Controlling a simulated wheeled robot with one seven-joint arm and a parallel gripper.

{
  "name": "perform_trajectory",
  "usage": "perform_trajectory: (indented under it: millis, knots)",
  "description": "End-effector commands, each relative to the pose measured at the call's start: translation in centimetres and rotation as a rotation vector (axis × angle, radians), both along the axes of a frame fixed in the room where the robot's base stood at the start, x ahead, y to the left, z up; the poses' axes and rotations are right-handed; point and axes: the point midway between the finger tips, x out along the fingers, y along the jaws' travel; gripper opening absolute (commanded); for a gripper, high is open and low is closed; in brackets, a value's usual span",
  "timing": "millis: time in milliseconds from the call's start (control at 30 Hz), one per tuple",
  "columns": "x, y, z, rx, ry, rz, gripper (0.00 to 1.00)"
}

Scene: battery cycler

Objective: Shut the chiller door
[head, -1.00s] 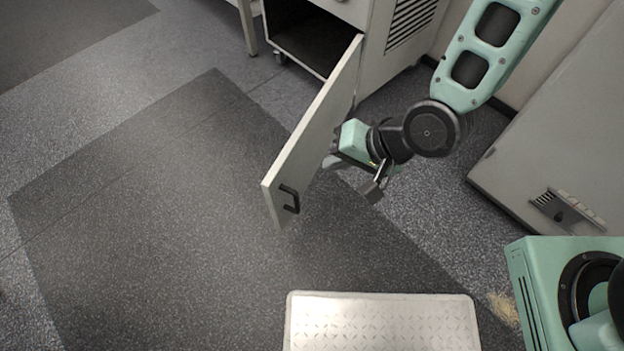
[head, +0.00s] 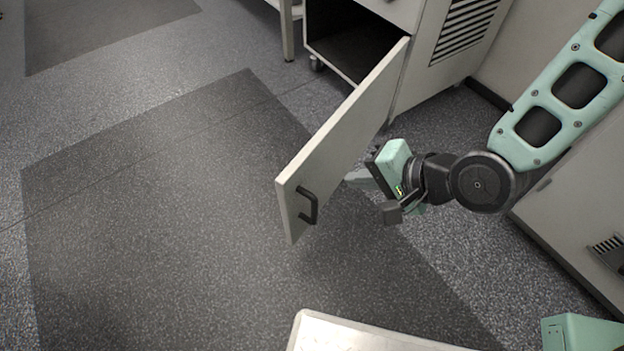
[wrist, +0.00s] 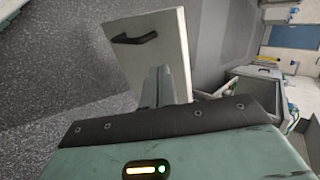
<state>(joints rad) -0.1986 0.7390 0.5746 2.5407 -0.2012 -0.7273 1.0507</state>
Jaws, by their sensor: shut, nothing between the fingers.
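The chiller door (head: 345,135) is a pale panel standing wide open from the cabinet, with a dark handle (head: 307,205) near its free edge. The chiller (head: 425,70) is a light grey cabinet on castors with a dark open compartment and side vents. My gripper (head: 352,178) is shut and empty, on the right side of the door, its fingertips at or very near the panel; contact is not clear. In the wrist view the door (wrist: 165,50) and its handle (wrist: 133,38) show just beyond the grey fingers (wrist: 160,88).
A grey cabinet (head: 580,220) stands at the right. A table leg (head: 287,32) is left of the chiller. The dark floor mat (head: 170,190) left of the door is clear.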

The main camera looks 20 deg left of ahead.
Motion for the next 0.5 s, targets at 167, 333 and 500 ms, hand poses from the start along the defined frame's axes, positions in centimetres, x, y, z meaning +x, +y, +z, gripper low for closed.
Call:
perform_trajectory:
  millis: [167,333,500]
  knots:
    - [0.0,0.3,-1.1,-0.003,-0.005,0.001,0.00]
    - [0.6,2.6,-3.2,-0.005,-0.001,0.003,0.00]
    - [1.5,5.0,-5.6,-0.004,-0.001,0.002,0.00]
